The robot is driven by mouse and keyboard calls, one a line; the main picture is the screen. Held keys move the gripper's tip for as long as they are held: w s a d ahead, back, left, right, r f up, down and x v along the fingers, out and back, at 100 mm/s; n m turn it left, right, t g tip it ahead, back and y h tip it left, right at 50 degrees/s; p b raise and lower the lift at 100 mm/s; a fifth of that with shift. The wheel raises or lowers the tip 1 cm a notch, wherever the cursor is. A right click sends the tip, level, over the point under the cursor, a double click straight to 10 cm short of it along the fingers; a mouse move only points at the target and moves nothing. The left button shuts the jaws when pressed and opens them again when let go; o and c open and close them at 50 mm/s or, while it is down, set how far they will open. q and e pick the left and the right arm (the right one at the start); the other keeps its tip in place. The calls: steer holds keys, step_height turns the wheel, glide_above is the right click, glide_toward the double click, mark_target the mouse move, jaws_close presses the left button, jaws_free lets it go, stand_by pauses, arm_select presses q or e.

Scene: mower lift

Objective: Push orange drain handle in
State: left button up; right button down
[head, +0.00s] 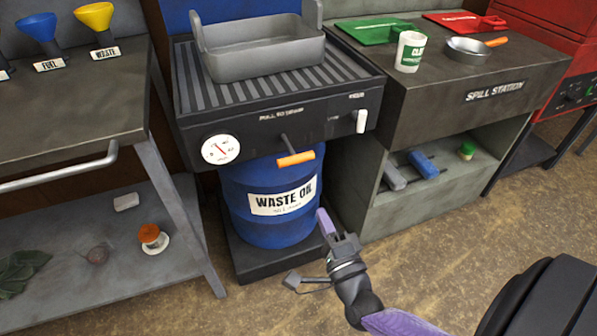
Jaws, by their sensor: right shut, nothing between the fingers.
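The orange drain handle (295,159) sits on the end of a dark rod that sticks out from the front of the black drain station (270,128), below the "pull to drain" lettering. The rod is visibly extended from the panel. My right gripper (322,218) is shut and empty. It is below and to the right of the handle, apart from it, in front of the lower right side of the blue waste oil drum (237,196). My left gripper is not in view.
A grey pan (265,58) rests on the ribbed drain top. A white knob (361,121) and a gauge (221,149) flank the handle. The spill station (440,107) stands at right, a cart (60,115) at left. The floor in front is open.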

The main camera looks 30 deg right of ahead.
steer(key=b, duration=0.2)
glide_toward(293, 154)
steer(key=f+x, duration=0.1)
steer(key=x, duration=0.3)
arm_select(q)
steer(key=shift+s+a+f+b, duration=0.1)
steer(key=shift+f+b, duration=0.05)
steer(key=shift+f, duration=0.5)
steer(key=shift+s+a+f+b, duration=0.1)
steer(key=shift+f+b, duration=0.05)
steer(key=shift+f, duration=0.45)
arm_select(e)
steer(key=shift+w+d+r, duration=0.3)
steer(key=shift+w+r, duration=0.15)
steer(key=shift+w, duration=0.1)
